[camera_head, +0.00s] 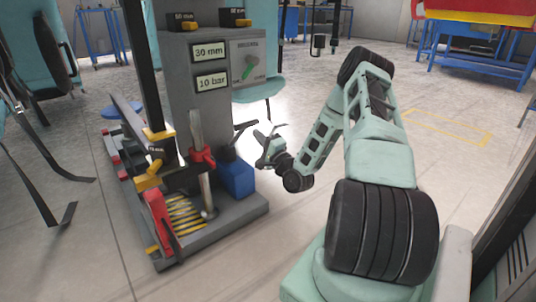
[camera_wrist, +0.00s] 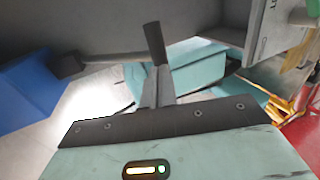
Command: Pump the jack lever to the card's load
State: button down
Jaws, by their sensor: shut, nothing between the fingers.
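The jack's blue pump block (camera_head: 236,178) stands on the grey base, with a black lever (camera_head: 243,130) rising from it, tilted up to the right. My gripper (camera_head: 265,136) is just right of the lever, apart from it as far as I can tell. In the wrist view my gripper (camera_wrist: 153,45) shows its fingers together and empty. The blue block (camera_wrist: 28,98) is at left there, with a dark part on its edge. Two plates on the grey column read "30 mm" (camera_head: 209,51) and "10 bar" (camera_head: 211,82). I cannot tell which is the card.
A panel with a green knob (camera_head: 250,66) is on the column. Red clamp parts (camera_head: 160,218) and a metal rod (camera_head: 207,190) stand on the base (camera_head: 230,215), left of the pump block. The floor (camera_head: 300,225) right of the base is clear. Teal seats and blue stands are behind.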

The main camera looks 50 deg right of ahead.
aim_at(249, 122)
jog(key=shift+b+x, duration=0.4)
jog(key=shift+x, duration=0.8)
jog(key=p, duration=0.1)
jog(key=r+p, duration=0.1)
jog(key=shift+w+r+g+p, duration=0.2)
jog(key=shift+w+g+p, duration=0.1)
jog(key=shift+w+p, duration=0.1)
jog(key=shift+w+d+r+g+p, duration=0.2)
jog(key=shift+w+g+p, duration=0.15)
jog(key=shift+p, duration=0.55)
